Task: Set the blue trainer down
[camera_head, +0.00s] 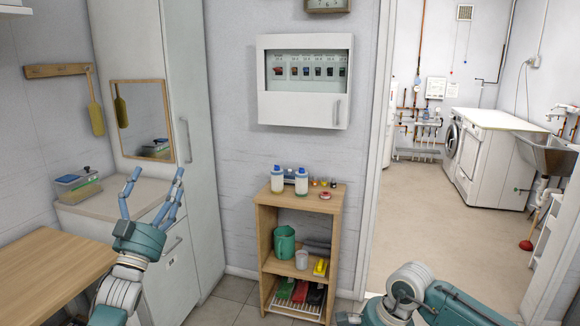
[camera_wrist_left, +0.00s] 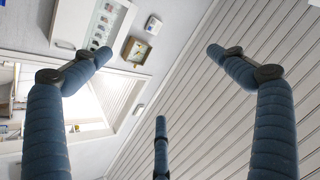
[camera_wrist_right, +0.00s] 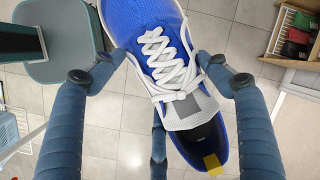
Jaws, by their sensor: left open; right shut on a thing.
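The blue trainer (camera_wrist_right: 140,20) has white laces, a white tongue and a yellow heel tab. It shows only in the right wrist view, above the tiled floor. My right gripper (camera_wrist_right: 163,62) is shut on it, with fingers at both sides of the shoe and one finger partly hidden beneath it. In the head view my right arm shows at the bottom right, but its fingers and the shoe are out of frame. My left gripper (camera_head: 153,192) is open and empty, raised in front of the white cabinet. Its spread fingers also show in the left wrist view (camera_wrist_left: 160,75).
A wooden shelf unit (camera_head: 266,222) holds bottles, a green jug (camera_head: 284,243) and, at the bottom, a white rack (camera_head: 295,308) with red, green and black items. A wooden worktop (camera_head: 40,262) lies at lower left. A doorway at right opens onto clear floor (camera_head: 440,215).

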